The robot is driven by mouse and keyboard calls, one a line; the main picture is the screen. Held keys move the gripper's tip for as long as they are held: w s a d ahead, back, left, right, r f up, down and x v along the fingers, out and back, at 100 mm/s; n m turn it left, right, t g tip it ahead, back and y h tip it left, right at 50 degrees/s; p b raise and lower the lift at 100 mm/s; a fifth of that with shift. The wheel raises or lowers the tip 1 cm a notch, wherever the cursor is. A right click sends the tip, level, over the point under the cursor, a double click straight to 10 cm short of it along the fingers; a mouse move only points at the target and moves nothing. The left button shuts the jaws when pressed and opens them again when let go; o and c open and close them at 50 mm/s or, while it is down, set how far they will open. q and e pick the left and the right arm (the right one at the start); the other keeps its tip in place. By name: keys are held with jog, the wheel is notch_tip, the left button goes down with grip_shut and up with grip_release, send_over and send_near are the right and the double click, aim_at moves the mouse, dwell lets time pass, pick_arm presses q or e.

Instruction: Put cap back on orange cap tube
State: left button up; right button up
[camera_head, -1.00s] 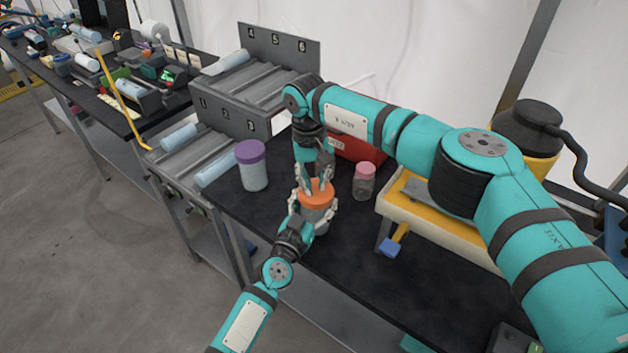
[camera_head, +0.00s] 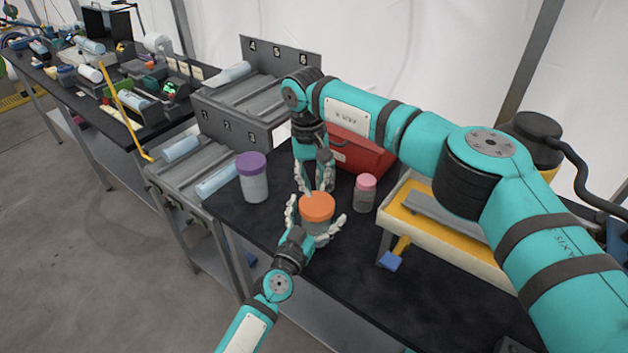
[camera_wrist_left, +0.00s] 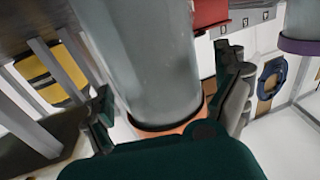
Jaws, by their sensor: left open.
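The tube (camera_head: 316,226) stands upright on the dark table with the orange cap (camera_head: 317,206) sitting on its top. In the left wrist view the clear tube (camera_wrist_left: 150,55) appears upside down, with the orange cap (camera_wrist_left: 168,138) at its lower end. My left gripper (camera_head: 316,222) is open, its fingers on either side of the tube and apart from it. My right gripper (camera_head: 315,187) is just above and behind the cap, fingers spread and holding nothing. Whether its fingertips still touch the cap is hard to tell.
A purple-capped tube (camera_head: 253,178) stands to the left and a small pink-capped jar (camera_head: 364,193) to the right. A red box (camera_head: 355,153) is behind. A yellow and white tray (camera_head: 455,222) is at right, and a grey numbered rack (camera_head: 235,125) at back left.

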aim_at(316, 203)
pick_arm(q)
jog(key=shift+s, duration=0.1)
jog(key=v, duration=1.1)
jog(key=shift+s+a, duration=0.25)
jog(key=shift+s, duration=0.1)
jog(key=shift+f, duration=0.1)
pick_arm(e)
jog(key=shift+f, duration=0.1)
jog(key=shift+d+f+b, duration=0.2)
jog(key=shift+f+b, duration=1.4)
jog(key=shift+f, duration=0.4)
jog(key=shift+a+r+p, duration=0.15)
jog(key=shift+r+p, duration=0.6)
jog(key=shift+r, duration=0.85)
jog(key=shift+a+r+p, duration=0.15)
jog(key=shift+r+p, duration=0.6)
jog(key=shift+r, duration=0.85)
pick_arm(q)
jog(key=shift+f, duration=0.1)
pick_arm(e)
jog(key=shift+w+f, duration=0.1)
